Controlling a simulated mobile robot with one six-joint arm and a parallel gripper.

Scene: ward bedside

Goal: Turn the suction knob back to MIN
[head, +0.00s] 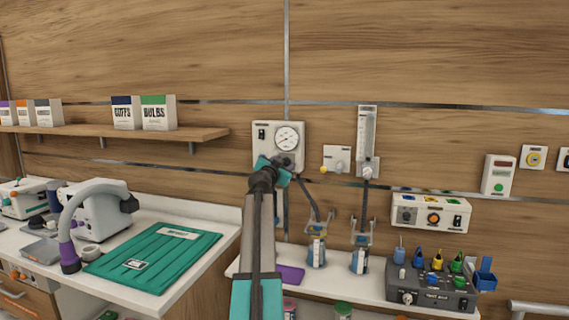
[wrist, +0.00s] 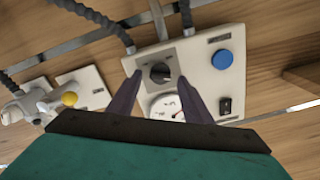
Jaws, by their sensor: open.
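The suction panel (head: 294,125) is a cream box on the wood wall with a round white gauge (head: 286,138). In the wrist view, the panel (wrist: 207,45) shows its dark round knob (wrist: 160,73) on a grey plate, beside the partly hidden gauge (wrist: 165,107). My gripper (wrist: 159,79) is open, with one dark finger on each side of the knob in the picture. I cannot tell whether the fingers touch it. The knob's markings are too small to read. In the head view, my gripper (head: 281,165) is at the panel's lower part and covers it.
A blue button (wrist: 222,60) and a black switch (wrist: 225,105) are on the same panel. A small plate with a yellow knob (wrist: 70,99) is beside it. A flowmeter (head: 367,135) and hoses hang to the right. A shelf (head: 90,132) is on the left.

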